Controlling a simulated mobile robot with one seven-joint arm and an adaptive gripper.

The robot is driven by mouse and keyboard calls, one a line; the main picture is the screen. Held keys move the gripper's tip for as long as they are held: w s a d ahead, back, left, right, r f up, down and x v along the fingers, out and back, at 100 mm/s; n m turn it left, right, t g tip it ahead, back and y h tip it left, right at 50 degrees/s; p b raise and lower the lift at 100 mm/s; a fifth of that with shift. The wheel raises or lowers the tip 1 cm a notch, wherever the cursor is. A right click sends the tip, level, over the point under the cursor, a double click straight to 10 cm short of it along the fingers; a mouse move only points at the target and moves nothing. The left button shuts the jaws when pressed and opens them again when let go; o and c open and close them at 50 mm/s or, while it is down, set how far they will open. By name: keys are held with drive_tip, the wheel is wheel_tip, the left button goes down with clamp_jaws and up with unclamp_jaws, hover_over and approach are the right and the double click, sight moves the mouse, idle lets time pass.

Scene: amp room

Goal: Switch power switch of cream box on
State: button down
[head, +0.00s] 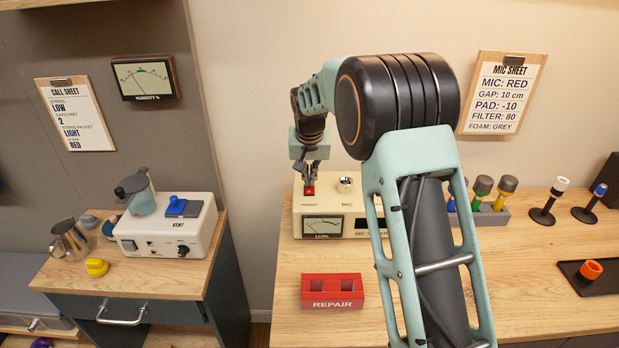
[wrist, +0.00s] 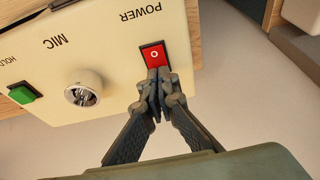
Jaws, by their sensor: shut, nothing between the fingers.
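The cream box (head: 385,205), marked MIC, stands at the back of the wooden bench and has a level meter (head: 322,226) on its front. Its top panel (wrist: 115,45) fills much of the wrist view. The red power switch (wrist: 153,54), with a white O showing, sits beside the word POWER; it also shows small in the head view (head: 310,191). My gripper (wrist: 157,76) is shut and empty, with its fingertips at the near edge of the switch. Whether they touch it I cannot tell. In the head view my gripper (head: 310,180) points down over the switch.
A silver knob (wrist: 83,92) and a green HOLD button (wrist: 23,94) share the panel. A red REPAIR block (head: 332,291) stands in front. Several microphones (head: 482,190) stand to the right. A white box (head: 165,232) stands on the left cabinet. The bench front is mostly clear.

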drive_tip(key=shift+w+f, duration=0.15)
drive_tip(key=shift+f, duration=0.1)
drive_tip(key=shift+s+f, duration=0.1)
drive_tip(key=shift+s, duration=0.1)
drive_tip(key=shift+s+b, duration=0.45)
drive_tip(key=shift+s, duration=0.25)
drive_tip(key=shift+r, duration=0.2)
drive_tip(key=shift+r+p, duration=0.35)
drive_tip(key=shift+r, duration=0.15)
drive_tip(key=v, duration=1.3)
drive_tip(key=shift+w, duration=0.3)
